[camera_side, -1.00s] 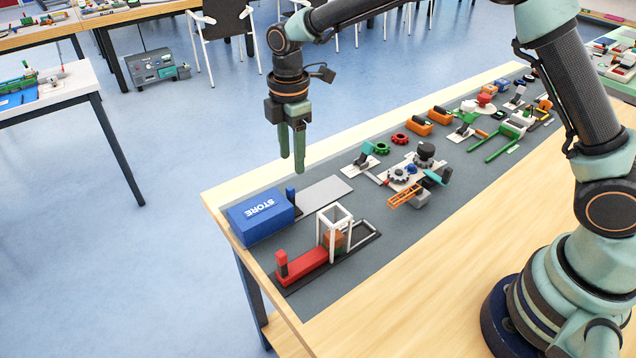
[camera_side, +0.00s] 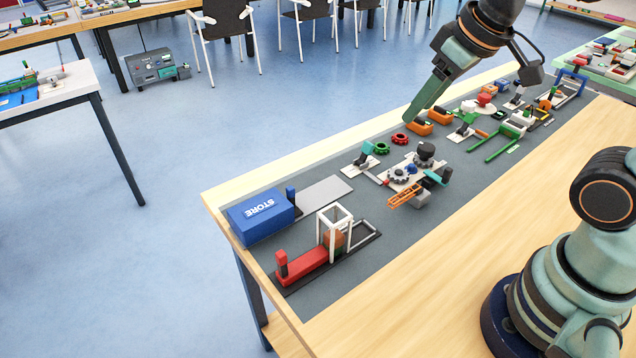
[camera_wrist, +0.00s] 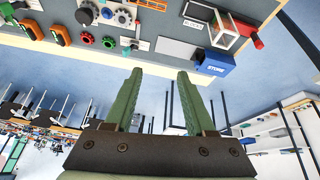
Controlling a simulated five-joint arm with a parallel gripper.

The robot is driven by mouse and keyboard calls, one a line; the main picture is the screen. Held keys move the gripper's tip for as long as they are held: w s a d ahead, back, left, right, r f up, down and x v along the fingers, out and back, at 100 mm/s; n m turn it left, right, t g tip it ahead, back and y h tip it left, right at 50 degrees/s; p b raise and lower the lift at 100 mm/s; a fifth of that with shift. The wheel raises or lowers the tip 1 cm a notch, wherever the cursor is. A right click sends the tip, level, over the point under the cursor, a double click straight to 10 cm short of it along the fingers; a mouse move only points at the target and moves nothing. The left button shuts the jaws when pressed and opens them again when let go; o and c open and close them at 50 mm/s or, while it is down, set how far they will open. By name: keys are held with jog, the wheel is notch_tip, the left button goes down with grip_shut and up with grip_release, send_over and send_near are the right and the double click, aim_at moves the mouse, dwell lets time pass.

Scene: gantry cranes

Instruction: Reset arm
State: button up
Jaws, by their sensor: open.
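My gripper (camera_side: 410,118) is raised in the air above the far side of the table, tilted with its fingers pointing down and left. In the wrist view my gripper (camera_wrist: 159,75) shows two green fingers spread apart with nothing between them. The blue STORE box (camera_side: 258,216) sits at the near left end of the grey mat (camera_side: 400,236).
Gears (camera_side: 397,174), an orange lattice piece (camera_side: 405,195), orange blocks (camera_side: 439,115) and a green fork-like part (camera_side: 492,143) lie along the mat. The table's bare wooden front strip (camera_side: 450,260) is clear. Chairs (camera_side: 222,27) and other tables stand behind.

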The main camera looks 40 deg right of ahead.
jog(key=shift+s+d+f+m+t, duration=0.15)
jog(key=shift+s+d+m, duration=0.1)
jog(key=shift+s+m, duration=0.25)
jog(key=shift+s+d+f+m+t, duration=0.1)
jog(key=shift+s+d+m+t, duration=0.1)
jog(key=shift+s+m, duration=0.25)
dwell(0.3)
